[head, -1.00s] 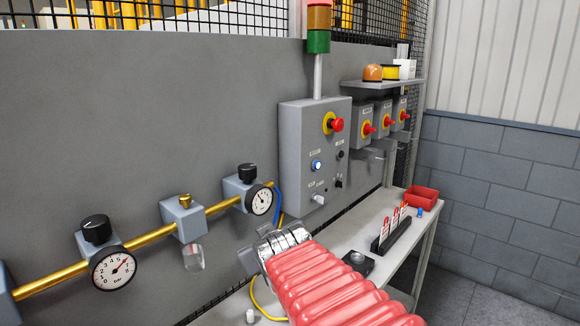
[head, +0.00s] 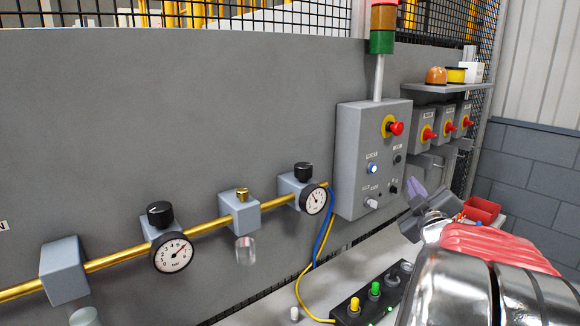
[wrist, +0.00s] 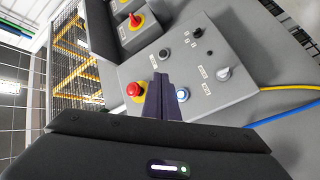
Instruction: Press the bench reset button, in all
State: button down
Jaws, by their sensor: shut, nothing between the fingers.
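A grey control box (head: 370,150) is fixed to the grey wall panel. It carries a round button lit blue-white (head: 373,169), which also shows in the wrist view (wrist: 182,95). Its label is too small to read, so I cannot tell if this is the reset button. A red mushroom button (head: 396,129) on a yellow ring sits above it. My gripper (head: 416,193) is in front of the box's lower right, below and right of the lit button. In the wrist view its shut, empty fingers (wrist: 158,86) appear between the red button and the lit button; contact cannot be judged.
A pipe with gauges (head: 173,254) runs along the wall at left. A black strip with yellow and green buttons (head: 372,292) lies on the bench (head: 392,245). Red-knobbed switch boxes (head: 428,133) and a shelf (head: 440,87) stand right of the box. A red bin (head: 482,210) is behind my arm.

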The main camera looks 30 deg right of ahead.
dwell(0.3)
jog(key=w, duration=0.8)
jog(key=shift+w+a, duration=0.3)
jog(key=shift+a, duration=0.1)
jog(key=shift+w+a+r, duration=0.1)
jog(key=shift+w, duration=0.75)
dwell(2.9)
dwell(0.3)
jog(key=shift+s, duration=0.85)
jog(key=shift+s, duration=0.15)
jog(key=shift+s+d, duration=0.2)
jog(key=shift+s, duration=1)
jog(key=shift+s+d, duration=0.15)
jog(key=shift+s, duration=1.05)
